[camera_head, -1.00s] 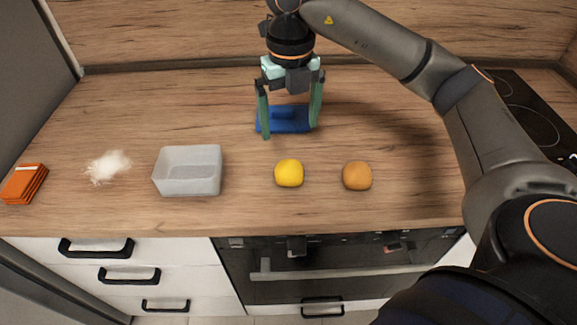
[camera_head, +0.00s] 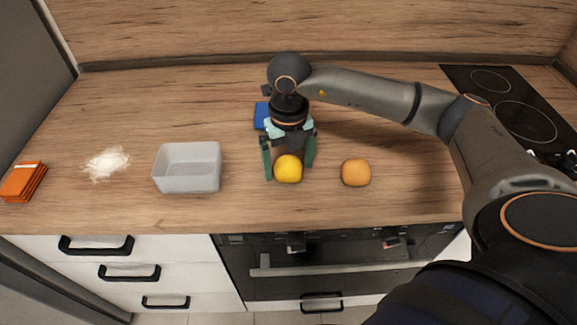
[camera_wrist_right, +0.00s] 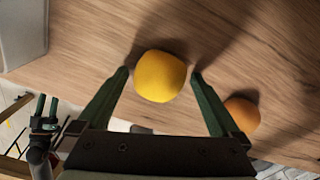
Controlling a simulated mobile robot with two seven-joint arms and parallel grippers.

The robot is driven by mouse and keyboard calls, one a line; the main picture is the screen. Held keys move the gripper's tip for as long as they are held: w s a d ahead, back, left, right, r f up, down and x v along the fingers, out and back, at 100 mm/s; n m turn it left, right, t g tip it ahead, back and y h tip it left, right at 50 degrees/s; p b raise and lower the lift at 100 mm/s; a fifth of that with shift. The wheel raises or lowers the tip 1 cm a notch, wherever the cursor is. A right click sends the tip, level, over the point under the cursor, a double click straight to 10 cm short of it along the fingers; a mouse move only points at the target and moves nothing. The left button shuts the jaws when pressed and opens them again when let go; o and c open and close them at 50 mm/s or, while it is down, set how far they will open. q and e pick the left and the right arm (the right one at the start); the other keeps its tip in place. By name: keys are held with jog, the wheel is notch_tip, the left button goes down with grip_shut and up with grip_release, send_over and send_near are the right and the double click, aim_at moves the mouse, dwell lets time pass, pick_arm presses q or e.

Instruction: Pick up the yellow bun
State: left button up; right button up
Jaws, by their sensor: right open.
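The yellow bun (camera_head: 288,169) sits on the wooden counter, left of an orange-brown bun. My right gripper (camera_head: 289,174) is pointing down at the yellow bun, with one finger on each side of it. In the right wrist view the yellow bun (camera_wrist_right: 160,76) shows between the tips of the two open fingers (camera_wrist_right: 161,74), with a small gap visible on each side. My left gripper is not seen on the counter; in the wrist view part of a gripper-like device (camera_wrist_right: 42,125) shows at the lower left, which I take to be my left one, its two fingers apart.
The orange-brown bun (camera_head: 356,172) stands a short way to the right; it also shows in the wrist view (camera_wrist_right: 242,115). A translucent box (camera_head: 188,185) is to the left. A blue item (camera_head: 262,115) lies behind my gripper. A white fluffy heap (camera_head: 106,163) and orange stack (camera_head: 23,182) are farther left.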

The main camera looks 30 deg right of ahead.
jog(key=c, duration=1.2)
jog(key=shift+r, duration=0.15)
jog(key=shift+c, duration=0.2)
